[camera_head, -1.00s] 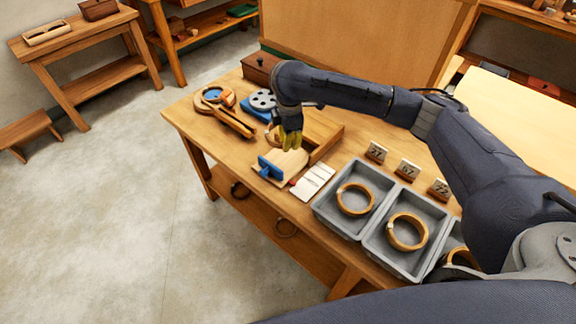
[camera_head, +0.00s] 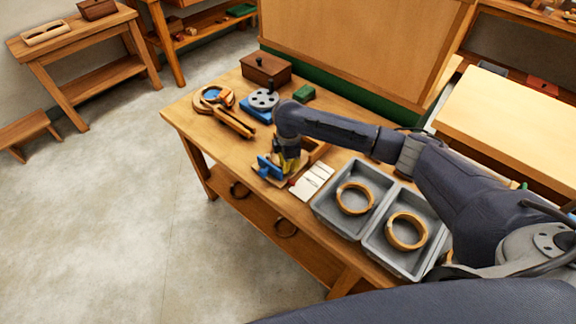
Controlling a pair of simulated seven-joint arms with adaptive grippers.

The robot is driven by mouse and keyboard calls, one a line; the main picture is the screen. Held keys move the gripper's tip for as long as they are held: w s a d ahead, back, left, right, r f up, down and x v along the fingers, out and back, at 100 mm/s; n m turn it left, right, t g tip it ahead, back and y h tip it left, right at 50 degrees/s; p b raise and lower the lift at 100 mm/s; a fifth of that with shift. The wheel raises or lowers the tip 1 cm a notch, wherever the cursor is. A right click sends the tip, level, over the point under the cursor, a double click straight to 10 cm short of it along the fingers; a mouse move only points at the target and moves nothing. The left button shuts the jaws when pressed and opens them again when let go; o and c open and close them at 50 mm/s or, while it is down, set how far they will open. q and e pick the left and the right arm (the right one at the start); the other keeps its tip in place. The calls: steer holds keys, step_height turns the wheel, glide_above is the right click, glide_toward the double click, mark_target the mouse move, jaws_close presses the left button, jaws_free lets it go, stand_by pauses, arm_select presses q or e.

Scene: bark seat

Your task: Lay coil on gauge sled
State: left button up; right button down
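Two tan ring-shaped coils lie in grey trays: one coil (camera_head: 354,198) in the left tray (camera_head: 322,207) and one coil (camera_head: 406,231) in the right tray (camera_head: 372,247). A small wooden board with a blue block (camera_head: 268,166), which looks like the gauge sled, sits at the table's front edge. My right gripper (camera_head: 288,166) points down over this board, beside the blue block, and covers much of it. Its fingers are small and partly hidden, so I cannot tell their opening or whether they hold anything. My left gripper is not in view.
A white ruled card (camera_head: 312,181) lies between the board and the trays. A round blue-faced instrument (camera_head: 213,97), a grey disc on a blue base (camera_head: 263,100), a wooden box (camera_head: 266,69) and a green block (camera_head: 304,93) stand at the table's far left.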

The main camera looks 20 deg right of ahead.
steer(key=shift+f, duration=0.2)
steer(key=c, duration=1.6)
jaws_free()
steer(key=r, duration=1.2)
steer(key=shift+s+r, duration=0.15)
steer(key=shift+s, duration=0.15)
